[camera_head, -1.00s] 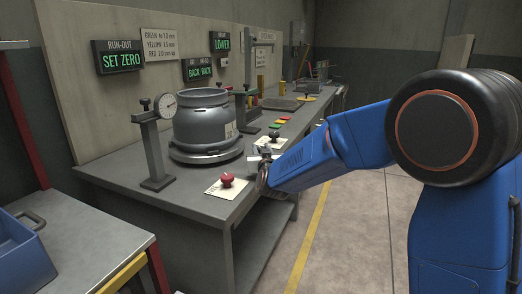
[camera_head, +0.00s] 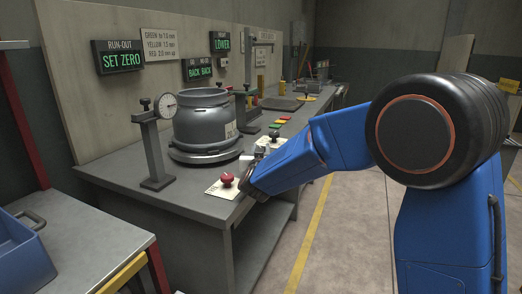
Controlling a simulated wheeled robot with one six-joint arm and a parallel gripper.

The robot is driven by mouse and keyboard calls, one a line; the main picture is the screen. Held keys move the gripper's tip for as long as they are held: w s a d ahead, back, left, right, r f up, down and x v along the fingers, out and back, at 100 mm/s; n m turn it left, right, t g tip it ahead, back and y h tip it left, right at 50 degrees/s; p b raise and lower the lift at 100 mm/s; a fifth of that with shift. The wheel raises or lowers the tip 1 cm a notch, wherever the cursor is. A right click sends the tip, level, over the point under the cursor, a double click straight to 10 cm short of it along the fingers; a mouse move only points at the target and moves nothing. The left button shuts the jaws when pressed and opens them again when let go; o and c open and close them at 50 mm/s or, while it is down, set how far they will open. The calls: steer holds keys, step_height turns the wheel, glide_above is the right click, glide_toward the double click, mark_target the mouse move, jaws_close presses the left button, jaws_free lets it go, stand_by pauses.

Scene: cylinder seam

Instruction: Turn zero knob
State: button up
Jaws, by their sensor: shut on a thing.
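The dial gauge (camera_head: 164,105) is mounted on a grey stand (camera_head: 151,152) with a small black knob (camera_head: 145,103) at its top. A sign (camera_head: 120,57) above reads RUN-OUT, SET ZERO. A red knob (camera_head: 227,179) sits on a white card at the bench's front edge. I cannot read which knob is marked zero. My gripper (camera_head: 247,165) is at the front edge, just right of the red knob and apart from the dial gauge. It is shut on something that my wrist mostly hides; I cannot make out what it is.
A grey cylinder (camera_head: 201,120) stands on a round base (camera_head: 205,155) right of the gauge stand. A black knob (camera_head: 274,134) and coloured blocks (camera_head: 280,122) lie farther along the bench (camera_head: 205,205). A blue bin (camera_head: 22,252) is at lower left. Floor right of the bench is clear.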

steer(key=o, duration=1.1)
steer(key=shift+s, duration=0.1)
steer(key=s, duration=1.7)
steer(key=shift+s+d, duration=0.1)
